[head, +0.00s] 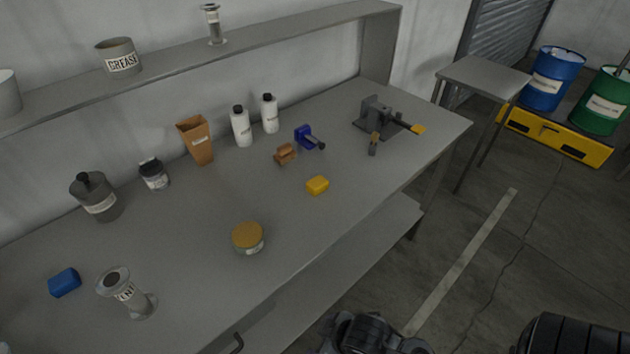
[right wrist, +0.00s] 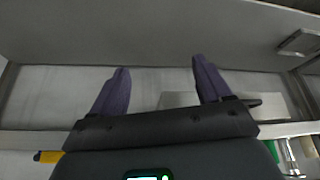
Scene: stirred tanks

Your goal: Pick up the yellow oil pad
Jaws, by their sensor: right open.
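The yellow oil pad (head: 317,185) is a small rounded block lying flat on the grey workbench (head: 215,205), near the middle toward the front edge. My right gripper (right wrist: 160,74) shows in the right wrist view with its two purple-grey fingers spread apart and nothing between them. The pad cannot be made out in that view. No gripper is near the pad in the head view. My left gripper is not in view.
A brown block (head: 285,154) and a blue clamp-like tool (head: 308,137) lie behind the pad. A round tin with a yellow-brown top (head: 248,238) stands to its left. A grey vise (head: 376,115) sits at the right. The bench directly around the pad is clear.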

